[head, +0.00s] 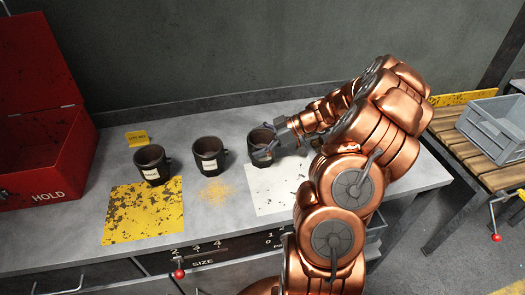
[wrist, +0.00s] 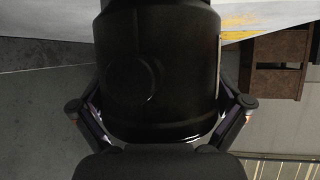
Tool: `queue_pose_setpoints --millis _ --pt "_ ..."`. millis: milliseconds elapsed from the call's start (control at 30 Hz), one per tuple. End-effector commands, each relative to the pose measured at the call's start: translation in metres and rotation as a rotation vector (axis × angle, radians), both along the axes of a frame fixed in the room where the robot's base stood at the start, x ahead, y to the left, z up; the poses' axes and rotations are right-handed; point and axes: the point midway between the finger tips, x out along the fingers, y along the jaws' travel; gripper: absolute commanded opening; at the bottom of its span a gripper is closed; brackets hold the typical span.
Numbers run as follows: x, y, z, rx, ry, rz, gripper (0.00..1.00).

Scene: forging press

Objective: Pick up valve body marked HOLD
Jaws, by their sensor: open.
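Three dark, cup-shaped valve bodies stand upright in a row on the grey bench. The left one (head: 151,164) and the middle one (head: 208,155) carry pale labels too small to read. The right one (head: 260,139) stands at the back edge of a white sheet; any label on it is hidden. My gripper (head: 269,150) is at this right body. In the wrist view the dark body (wrist: 160,70) fills the space between the fingers of my gripper (wrist: 160,105), one on each side. The jaws are open; whether they touch it I cannot tell.
A red open box marked HOLD (head: 45,165) stands at the left. A worn yellow patch (head: 145,215) lies before the left body, and the white sheet (head: 270,203) before the right. A yellow tag (head: 137,138) stands behind. A grey crate (head: 490,128) sits on a slatted bench at right.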

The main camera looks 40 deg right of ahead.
Motion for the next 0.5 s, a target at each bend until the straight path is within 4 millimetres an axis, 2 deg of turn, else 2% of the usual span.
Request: queue_pose_setpoints --millis 67,500 --pt "0.0000 -0.0002 -0.0001 0.000 0.000 0.000 1.00" --pt "-0.0001 -0.0005 0.0000 0.000 0.000 -0.001 0.54"
